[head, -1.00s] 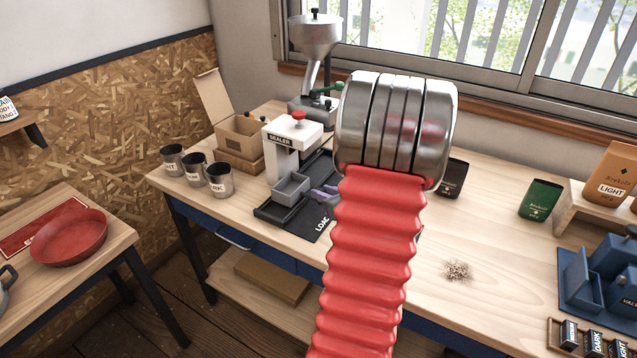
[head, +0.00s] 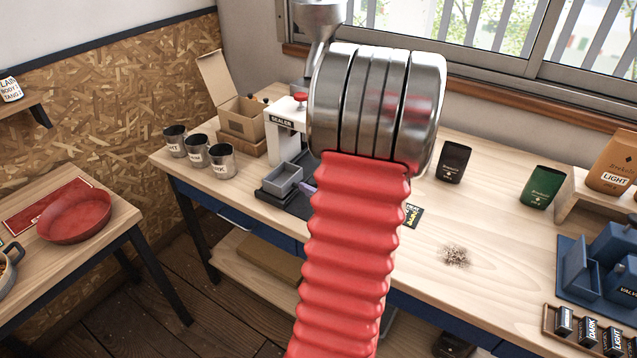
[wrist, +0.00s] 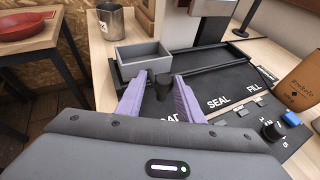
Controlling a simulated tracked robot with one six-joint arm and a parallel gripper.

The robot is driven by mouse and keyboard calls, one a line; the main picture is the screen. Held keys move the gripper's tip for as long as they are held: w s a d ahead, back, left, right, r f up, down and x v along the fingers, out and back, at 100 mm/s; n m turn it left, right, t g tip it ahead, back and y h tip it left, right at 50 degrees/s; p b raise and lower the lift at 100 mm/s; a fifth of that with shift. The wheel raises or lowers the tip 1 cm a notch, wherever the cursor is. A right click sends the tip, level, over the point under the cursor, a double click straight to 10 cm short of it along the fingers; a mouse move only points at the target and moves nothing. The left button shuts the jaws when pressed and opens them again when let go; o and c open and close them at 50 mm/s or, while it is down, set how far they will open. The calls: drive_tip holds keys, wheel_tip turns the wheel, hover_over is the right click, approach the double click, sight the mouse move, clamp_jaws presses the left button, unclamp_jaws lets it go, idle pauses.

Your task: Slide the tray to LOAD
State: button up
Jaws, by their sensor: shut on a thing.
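The tray is a small grey open box (wrist: 145,58) at the left end of a black rail bed (wrist: 205,65) in the wrist view. It also shows in the head view (head: 283,178), left of my arm. A dark knob (wrist: 163,88) stands at its near side. My gripper (wrist: 162,80) has its two purple fingers on either side of this knob and is shut on it. The tray looks empty. The black panel (wrist: 235,117) carries LOAD, SEAL and FILL; LOAD is nearest the tray and partly hidden by a finger. My arm hides much of the panel in the head view.
The sealer (head: 285,125) stands behind the rail bed. Several metal cups (head: 222,160) are at left, with a cardboard box (head: 240,115) behind. A brown pouch (wrist: 300,85) stands close at right. Spilled grounds (head: 455,256) lie on the open tabletop.

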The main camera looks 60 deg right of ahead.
drive_tip(key=o, duration=0.3)
drive_tip(key=shift+f, duration=0.1)
drive_tip(key=shift+s, duration=0.15)
drive_tip(key=v, duration=1.3)
drive_tip(key=shift+s+a, duration=0.15)
drive_tip(key=shift+s, duration=0.05)
idle(0.4)
